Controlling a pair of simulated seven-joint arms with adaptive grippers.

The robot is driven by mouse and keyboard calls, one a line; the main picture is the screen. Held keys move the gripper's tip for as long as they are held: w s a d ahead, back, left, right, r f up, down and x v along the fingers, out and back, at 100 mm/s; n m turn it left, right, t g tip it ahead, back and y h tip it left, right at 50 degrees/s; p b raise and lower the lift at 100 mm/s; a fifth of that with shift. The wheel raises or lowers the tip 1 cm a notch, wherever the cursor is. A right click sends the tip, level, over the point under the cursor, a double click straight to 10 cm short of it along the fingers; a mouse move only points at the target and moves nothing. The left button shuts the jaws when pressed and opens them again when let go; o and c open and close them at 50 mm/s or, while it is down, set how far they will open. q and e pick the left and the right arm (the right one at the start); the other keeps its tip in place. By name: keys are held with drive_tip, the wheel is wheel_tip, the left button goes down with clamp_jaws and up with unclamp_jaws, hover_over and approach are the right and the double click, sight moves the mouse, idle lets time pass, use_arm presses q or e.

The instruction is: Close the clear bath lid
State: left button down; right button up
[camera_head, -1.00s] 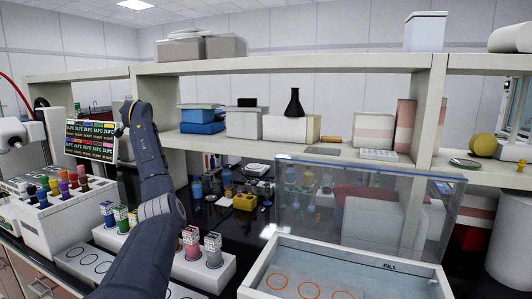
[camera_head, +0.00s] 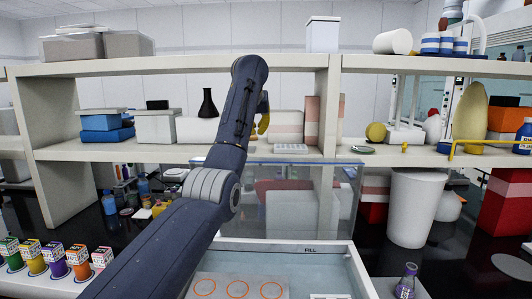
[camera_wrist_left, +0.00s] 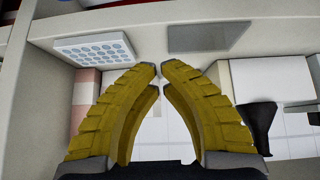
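The clear lid (camera_head: 345,192) stands upright, open, along the back edge of the white bath, with a bluish top edge. My left forearm crosses in front of its left part in the head view. The bath (camera_head: 359,274) has an open top, a FILL mark at the back and orange rings inside. My left gripper (camera_head: 264,115), with yellow fingers, is at shelf height, above the lid's top edge in the picture. In the left wrist view its fingertips (camera_wrist_left: 160,69) meet or nearly meet, with nothing between them. The lid cannot be made out there. My right gripper is out of view.
A shelf (camera_head: 100,148) runs behind the bath, holding boxes and a dark flask (camera_head: 208,104). Colored bottles stand in a white rack (camera_head: 50,285) at left. A small purple bottle (camera_head: 406,283) stands right of the bath. A white bin (camera_head: 415,208) stands further back.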

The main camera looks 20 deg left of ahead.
use_arm(q)
drive_tip(key=s+d, duration=0.1)
drive_tip(key=d, duration=0.5)
drive_tip(key=shift+g, duration=0.3)
drive_tip(key=x, duration=0.9)
drive_tip(key=shift+w+r, duration=0.15)
drive_tip(key=s, duration=0.2)
drive_tip(key=s+d+f, duration=0.1)
drive_tip(key=shift+s, duration=0.35)
